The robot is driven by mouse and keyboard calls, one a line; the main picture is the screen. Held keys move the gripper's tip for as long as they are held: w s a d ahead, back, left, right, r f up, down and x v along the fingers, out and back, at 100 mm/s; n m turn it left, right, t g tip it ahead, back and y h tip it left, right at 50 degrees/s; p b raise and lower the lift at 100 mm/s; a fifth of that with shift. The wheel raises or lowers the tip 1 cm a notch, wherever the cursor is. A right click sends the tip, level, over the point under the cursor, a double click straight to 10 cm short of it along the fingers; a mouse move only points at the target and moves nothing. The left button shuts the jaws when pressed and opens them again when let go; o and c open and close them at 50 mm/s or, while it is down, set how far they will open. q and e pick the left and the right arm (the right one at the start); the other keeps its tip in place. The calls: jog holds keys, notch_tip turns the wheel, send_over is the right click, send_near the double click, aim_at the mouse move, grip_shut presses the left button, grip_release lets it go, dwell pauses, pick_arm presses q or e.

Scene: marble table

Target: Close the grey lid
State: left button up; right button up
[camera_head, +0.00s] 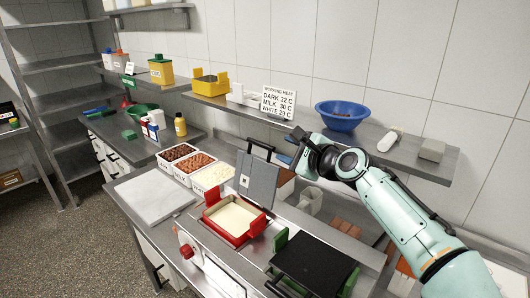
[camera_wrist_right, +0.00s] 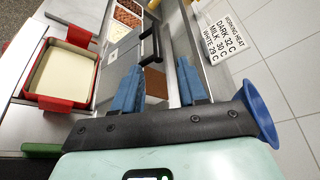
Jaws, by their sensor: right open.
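The grey lid (camera_head: 257,182) stands raised, tilted up at the back of the red-handled pan (camera_head: 233,218), which holds a cream-coloured filling. The lid's black handle (camera_head: 257,147) is at its upper edge. In the right wrist view the lid (camera_wrist_right: 122,48) and its handle (camera_wrist_right: 152,43) lie ahead of the fingers, beside the red-cornered pan (camera_wrist_right: 62,78). My right gripper (camera_head: 297,148) is open and empty, to the right of the handle and apart from it. Its blue fingers (camera_wrist_right: 158,88) show in the wrist view. My left gripper is not in view.
A black-topped unit with green handles (camera_head: 302,262) stands to the right of the pan. Trays of chocolate (camera_head: 195,163) are behind on the left. A wall shelf (camera_head: 240,106) carries a sign (camera_head: 278,101) and a blue bowl (camera_head: 342,116). A bare board (camera_head: 152,195) lies left.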

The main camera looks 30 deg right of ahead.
aim_at(263, 144)
jog(key=p+x, duration=0.5)
jog(key=x, duration=0.7)
jog(key=shift+w+a+f+p, duration=0.1)
jog(key=shift+w+f+p, duration=0.05)
jog(key=shift+f+p, duration=0.15)
jog(key=shift+w+f, duration=0.25)
jog(key=shift+w, duration=0.35)
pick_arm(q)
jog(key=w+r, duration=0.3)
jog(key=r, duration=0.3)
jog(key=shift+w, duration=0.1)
pick_arm(e)
jog(key=shift+s, duration=0.1)
grip_shut()
